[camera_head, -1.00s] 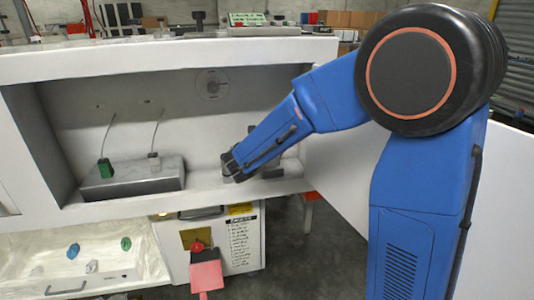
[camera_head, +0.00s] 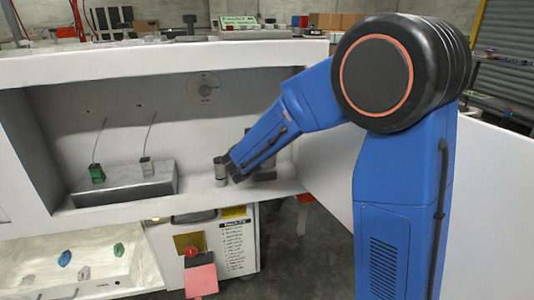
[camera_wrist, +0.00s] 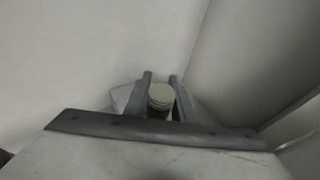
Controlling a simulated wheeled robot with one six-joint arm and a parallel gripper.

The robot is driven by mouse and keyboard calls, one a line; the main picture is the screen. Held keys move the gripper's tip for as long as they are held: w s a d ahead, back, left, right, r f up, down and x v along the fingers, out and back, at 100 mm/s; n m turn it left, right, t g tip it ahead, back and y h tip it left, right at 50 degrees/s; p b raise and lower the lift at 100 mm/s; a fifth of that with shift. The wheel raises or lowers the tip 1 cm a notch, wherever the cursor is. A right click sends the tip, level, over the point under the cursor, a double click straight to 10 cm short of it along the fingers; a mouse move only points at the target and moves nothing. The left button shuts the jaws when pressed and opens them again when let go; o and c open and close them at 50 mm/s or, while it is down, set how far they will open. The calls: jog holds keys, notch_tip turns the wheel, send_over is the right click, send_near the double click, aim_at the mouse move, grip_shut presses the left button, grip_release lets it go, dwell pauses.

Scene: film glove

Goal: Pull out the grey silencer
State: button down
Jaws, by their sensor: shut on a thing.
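A small light-grey cylinder, which looks like the grey silencer (camera_head: 220,172), shows upright at the tip of my gripper (camera_head: 230,167), inside the white recess. In the wrist view the silencer's ridged round end (camera_wrist: 160,95) sits between the two fingers of my gripper (camera_wrist: 160,80). The fingers are shut on it. Its lower part is hidden in the wrist view, so I cannot tell whether it touches the shelf. A darker grey block (camera_head: 264,174) stands just behind and right of the gripper, partly covered by my arm.
A grey box (camera_head: 125,188) in the recess carries a green piece (camera_head: 97,173) and a pale piece (camera_head: 147,166), each with a thin wire. A white tray (camera_head: 45,285) with small coloured parts lies below left. The recess's right wall (camera_head: 315,150) is close to my arm.

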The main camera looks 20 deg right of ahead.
jog(key=shift+r, duration=0.6)
dwell(0.4)
jog(key=shift+r, duration=1.75)
jog(key=shift+r, duration=0.1)
jog(key=shift+r, duration=1.45)
